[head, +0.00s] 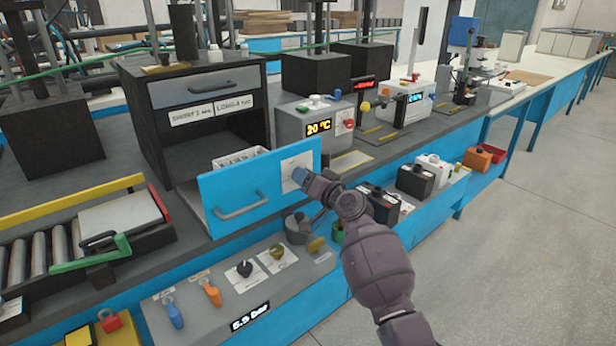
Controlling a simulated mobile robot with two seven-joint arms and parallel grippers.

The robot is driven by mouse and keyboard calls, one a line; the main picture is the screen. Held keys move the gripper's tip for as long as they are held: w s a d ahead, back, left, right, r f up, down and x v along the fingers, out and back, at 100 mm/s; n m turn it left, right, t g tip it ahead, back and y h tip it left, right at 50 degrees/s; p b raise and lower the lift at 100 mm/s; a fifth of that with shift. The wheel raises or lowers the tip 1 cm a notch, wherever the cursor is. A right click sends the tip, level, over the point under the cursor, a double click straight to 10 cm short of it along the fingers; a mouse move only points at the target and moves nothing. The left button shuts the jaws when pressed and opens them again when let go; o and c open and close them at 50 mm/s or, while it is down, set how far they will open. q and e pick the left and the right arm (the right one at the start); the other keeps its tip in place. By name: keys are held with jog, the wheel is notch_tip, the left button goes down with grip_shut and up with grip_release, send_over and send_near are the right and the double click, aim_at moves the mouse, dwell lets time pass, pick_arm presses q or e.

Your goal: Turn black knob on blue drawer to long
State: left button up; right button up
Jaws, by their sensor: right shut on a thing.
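The blue drawer (222,184) is pulled out of a black cabinet (135,105), its front facing me with a grey handle (240,205). A white dial plate (289,163) is on the right part of the drawer front. My right gripper (300,177) is against this plate, shut on the black knob, which the fingers hide. I cannot read which mark the knob points to. My left gripper is out of view.
Below the drawer is a grey panel (205,318) with knobs and orange and blue levers. A grey box (296,127) with a "20 °C" display stands right of the cabinet. A roller conveyor (38,262) is at left. The floor at right is clear.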

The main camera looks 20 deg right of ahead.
jog(key=shift+m+p, duration=0.6)
jog(key=shift+m, duration=1.7)
jog(key=o, duration=0.9)
jog(key=p+v, duration=0.1)
jog(key=v, duration=0.9)
jog(key=shift+s+p, duration=0.3)
jog(key=shift+s, duration=0.1)
